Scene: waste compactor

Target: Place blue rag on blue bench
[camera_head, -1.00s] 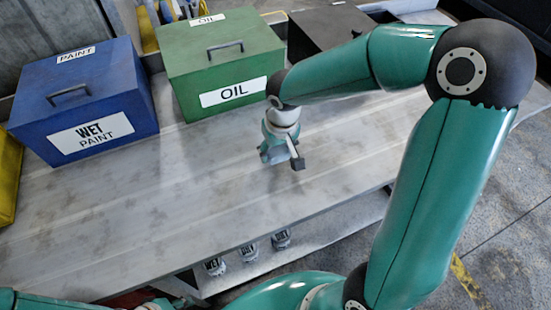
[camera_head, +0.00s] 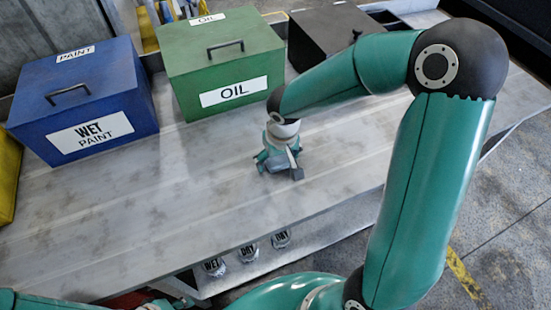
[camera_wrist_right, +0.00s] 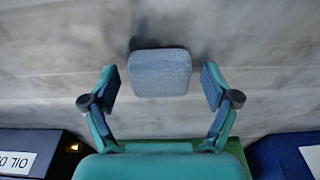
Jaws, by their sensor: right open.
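A small blue-grey folded rag (camera_wrist_right: 160,73) lies on the grey metal table top in the right wrist view. It is between and slightly beyond the fingertips of my right gripper (camera_wrist_right: 160,85), with clear gaps on both sides. The gripper is open and holds nothing. In the head view the right gripper (camera_head: 280,170) points down low over the middle of the table (camera_head: 190,185), in front of the green box; the rag is hard to tell from the fingers there. Only parts of my left arm show at the bottom left edge. No blue bench is clearly visible.
A blue box marked WET PAINT (camera_head: 84,100), a green OIL box (camera_head: 220,62) and a dark box (camera_head: 333,35) stand along the back. A yellow object (camera_head: 8,175) is at the left. Labelled containers (camera_head: 248,252) sit on a lower shelf. The table's front is clear.

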